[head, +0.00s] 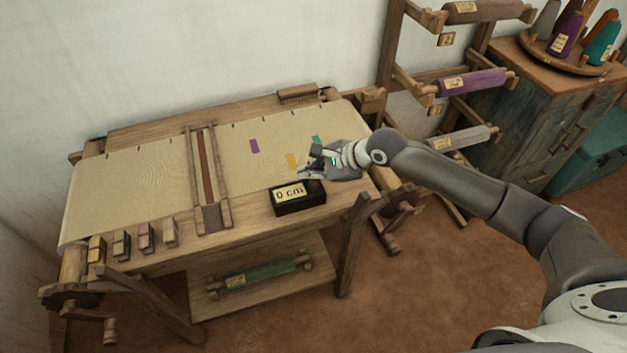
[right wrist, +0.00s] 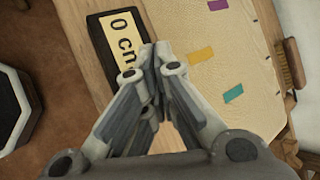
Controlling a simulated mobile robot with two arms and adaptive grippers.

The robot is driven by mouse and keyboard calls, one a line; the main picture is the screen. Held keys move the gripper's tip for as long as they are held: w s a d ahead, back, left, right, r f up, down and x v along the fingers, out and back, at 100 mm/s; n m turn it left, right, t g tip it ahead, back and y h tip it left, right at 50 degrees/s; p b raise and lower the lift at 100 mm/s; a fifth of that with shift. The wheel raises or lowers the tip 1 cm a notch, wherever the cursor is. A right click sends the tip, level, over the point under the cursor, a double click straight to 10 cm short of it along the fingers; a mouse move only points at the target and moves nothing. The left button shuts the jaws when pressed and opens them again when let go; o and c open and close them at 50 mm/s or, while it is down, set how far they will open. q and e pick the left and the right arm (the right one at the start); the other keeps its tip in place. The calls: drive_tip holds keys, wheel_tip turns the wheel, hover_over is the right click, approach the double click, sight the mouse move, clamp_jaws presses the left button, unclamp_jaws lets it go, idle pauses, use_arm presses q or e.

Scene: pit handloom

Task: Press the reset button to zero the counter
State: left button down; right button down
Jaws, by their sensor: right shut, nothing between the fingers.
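The counter (head: 299,203) is a small dark box on the front right edge of the loom table. Its pale label reads "0 cm". It also shows in the right wrist view (right wrist: 106,62), partly covered by my fingers. No separate reset button can be made out; my gripper may hide it. My right gripper (head: 304,172) is shut and empty, with its fingertips just behind the counter in the head view. In the right wrist view the fingertips (right wrist: 155,52) overlap the counter's right side. I cannot tell whether they touch it. My left gripper is not in view.
The loom (head: 160,255) carries cream cloth (head: 140,187) with purple, yellow and teal patches near my right gripper. Several small blocks (head: 146,237) stand along its front left edge. A rack of rolls (head: 470,83) and a wooden cabinet (head: 545,115) stand at the right.

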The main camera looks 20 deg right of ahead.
sight(312, 185)
idle(0.6)
drive_tip(key=shift+f+p, duration=0.35)
drive_tip(key=shift+p, duration=0.1)
drive_tip(key=shift+f, duration=0.7)
idle(0.7)
drive_tip(key=shift+r, duration=0.1)
drive_tip(key=shift+r+p, duration=0.95)
drive_tip(key=shift+p, duration=0.55)
wheel_tip(312, 185, up, 5)
drive_tip(key=p, duration=0.6)
